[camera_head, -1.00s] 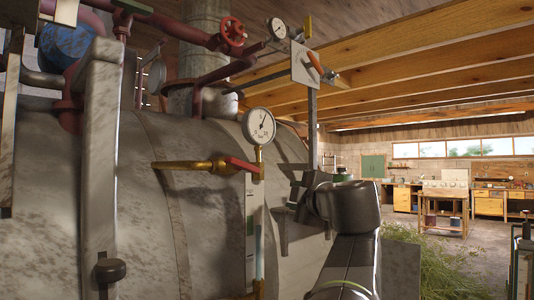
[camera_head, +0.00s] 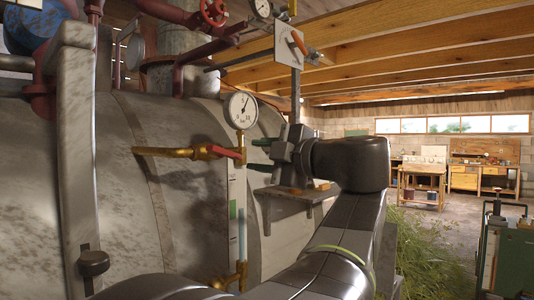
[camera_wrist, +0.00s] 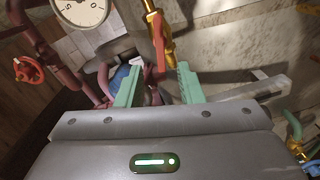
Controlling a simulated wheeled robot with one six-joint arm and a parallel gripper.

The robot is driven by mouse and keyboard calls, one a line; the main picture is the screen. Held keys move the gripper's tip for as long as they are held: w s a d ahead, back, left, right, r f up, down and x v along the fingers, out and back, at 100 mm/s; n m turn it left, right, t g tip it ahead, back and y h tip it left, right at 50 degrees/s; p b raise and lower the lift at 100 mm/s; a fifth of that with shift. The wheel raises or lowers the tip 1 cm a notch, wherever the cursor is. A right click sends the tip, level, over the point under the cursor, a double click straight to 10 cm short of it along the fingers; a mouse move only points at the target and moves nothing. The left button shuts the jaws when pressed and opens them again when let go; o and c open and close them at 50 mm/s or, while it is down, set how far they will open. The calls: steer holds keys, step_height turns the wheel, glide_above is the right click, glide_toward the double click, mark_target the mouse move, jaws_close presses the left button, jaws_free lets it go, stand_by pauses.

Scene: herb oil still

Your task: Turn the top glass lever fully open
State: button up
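The top glass lever (camera_head: 226,152) is a short red handle on a brass valve (camera_head: 195,152), at the head of the upright sight glass (camera_head: 242,215) below a round dial gauge. It lies roughly in line with the brass pipe, tilted slightly down to the right. My gripper (camera_head: 260,155) is to the right of the lever's tip, with its green fingers apart and pointing at it. In the wrist view the red lever (camera_wrist: 160,58) shows between the fingertips of my open gripper (camera_wrist: 156,80). I cannot tell whether either finger touches it.
The dial gauge (camera_head: 241,110) stands close above the lever. Another brass fitting (camera_head: 232,277) sits at the foot of the glass. Cut herbs (camera_head: 425,250) lie on the floor to the right.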

mark_target(229, 153)
steer(key=x, duration=0.9)
steer(key=shift+w+a, duration=0.2)
jaws_close()
